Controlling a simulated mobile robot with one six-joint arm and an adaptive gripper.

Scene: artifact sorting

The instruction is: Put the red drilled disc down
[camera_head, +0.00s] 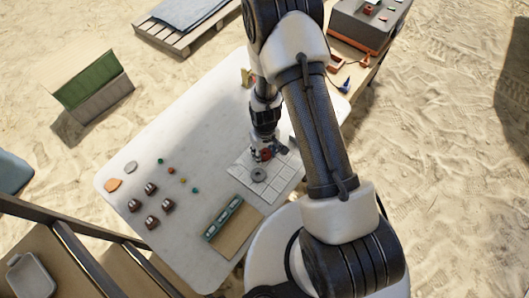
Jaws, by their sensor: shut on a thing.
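My gripper (260,157) points down over the right part of the white table (190,150). It is shut on the red drilled disc (266,154), which shows as a small red patch, partly hidden by the fingers. A white gridded tile (280,185) lies beneath and in front of the gripper. A grey ring-like disc (259,175) rests on this tile, just below the gripper in the picture. I cannot tell whether the red disc touches the tile.
Several dark red blocks (150,189), small coloured beads (171,171), and orange (114,184) and grey (130,167) pieces lie at the table's left. A brown board (237,232) with a green strip (223,218) lies in front. The table's upper middle is clear.

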